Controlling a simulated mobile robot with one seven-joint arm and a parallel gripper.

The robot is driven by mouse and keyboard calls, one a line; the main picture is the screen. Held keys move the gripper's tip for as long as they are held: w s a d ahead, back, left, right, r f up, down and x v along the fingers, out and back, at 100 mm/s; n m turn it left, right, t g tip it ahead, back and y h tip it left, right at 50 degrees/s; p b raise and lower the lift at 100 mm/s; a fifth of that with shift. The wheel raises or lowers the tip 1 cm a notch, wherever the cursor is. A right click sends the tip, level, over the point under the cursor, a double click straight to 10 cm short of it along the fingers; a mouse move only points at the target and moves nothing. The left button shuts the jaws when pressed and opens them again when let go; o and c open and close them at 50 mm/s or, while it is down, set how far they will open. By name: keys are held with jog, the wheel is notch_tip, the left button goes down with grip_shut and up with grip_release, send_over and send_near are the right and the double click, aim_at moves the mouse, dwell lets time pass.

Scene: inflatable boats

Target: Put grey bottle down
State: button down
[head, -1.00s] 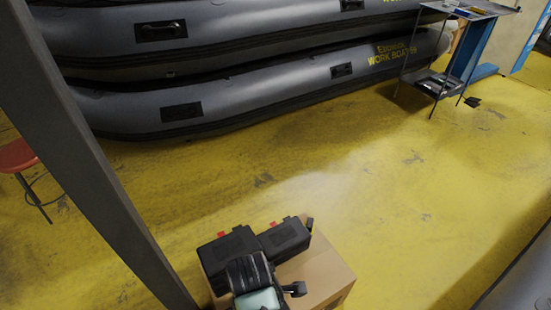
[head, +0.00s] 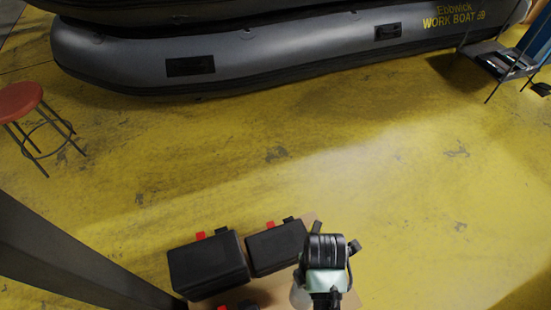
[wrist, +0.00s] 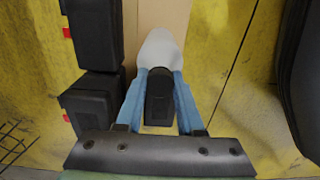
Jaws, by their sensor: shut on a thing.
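The grey bottle (wrist: 160,48) is pale grey and shows in the wrist view beyond my fingertips. My gripper (wrist: 160,78) has its two blue fingers closed in on the bottle, with a dark part between them. In the head view my gripper (head: 325,285) is at the bottom, right of the black cases, and its fingers are mostly hidden. A pale bit of the bottle (head: 299,297) shows beside it. The bottle is over the cardboard box (wrist: 162,16); I cannot tell whether it touches the top.
Black cases (head: 208,266) (head: 276,247) with red tabs lie on the cardboard box (head: 262,291), left of my gripper. A red stool (head: 20,101) stands at the left. Grey inflatable boats (head: 250,58) lie behind, with a metal cart (head: 497,62) at the right. The yellow floor between is clear.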

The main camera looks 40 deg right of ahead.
jog(key=shift+w+d+f, duration=0.1)
jog(key=shift+d+f, duration=0.05)
notch_tip(320, 180, down, 10)
jog(key=b, duration=0.3)
jog(key=shift+f, duration=0.1)
dwell(0.3)
jog(key=c, duration=0.5)
grip_release()
notch_tip(320, 180, up, 12)
jog(key=p, duration=0.3)
jog(key=shift+p, duration=0.3)
